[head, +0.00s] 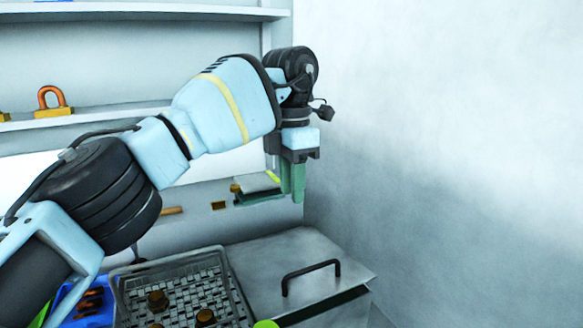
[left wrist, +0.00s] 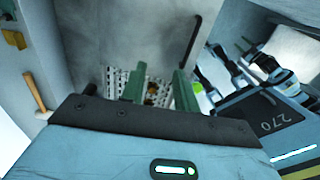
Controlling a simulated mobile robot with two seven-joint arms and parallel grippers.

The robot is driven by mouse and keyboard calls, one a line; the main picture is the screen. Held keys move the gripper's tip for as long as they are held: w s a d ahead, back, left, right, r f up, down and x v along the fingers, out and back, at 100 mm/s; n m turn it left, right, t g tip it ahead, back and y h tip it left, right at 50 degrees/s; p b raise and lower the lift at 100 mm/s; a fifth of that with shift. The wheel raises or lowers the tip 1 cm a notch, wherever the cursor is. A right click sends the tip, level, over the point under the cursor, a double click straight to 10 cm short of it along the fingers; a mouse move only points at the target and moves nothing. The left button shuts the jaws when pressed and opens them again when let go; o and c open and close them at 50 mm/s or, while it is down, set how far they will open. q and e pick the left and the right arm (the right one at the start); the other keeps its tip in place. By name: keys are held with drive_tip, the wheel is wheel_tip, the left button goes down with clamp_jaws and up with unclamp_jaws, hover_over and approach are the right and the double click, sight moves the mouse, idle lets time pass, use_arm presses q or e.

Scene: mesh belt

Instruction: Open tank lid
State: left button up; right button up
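The tank lid (head: 262,262) is a flat grey metal plate at the bottom middle of the head view. A black bar handle (head: 311,276) stands on it; the handle also shows in the left wrist view (left wrist: 196,36). The lid lies about level, with a dark strip below its front edge. My left gripper (head: 292,184) hangs pointing down above and behind the lid, apart from the handle. Its two green fingers stand apart and empty in the left wrist view (left wrist: 158,88). I cannot make out my right gripper.
A mesh basket (head: 238,285) with several brown parts stands left of the lid. A blue bin (head: 73,297) is at the lower left. A shelf (head: 90,118) holding an orange padlock-like thing (head: 53,101) is behind. A bare wall (head: 440,130) closes off the right.

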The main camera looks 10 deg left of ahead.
use_arm(q)
drive_tip(key=shift+a+r, duration=0.1)
drive_tip(key=shift+r, duration=2.45)
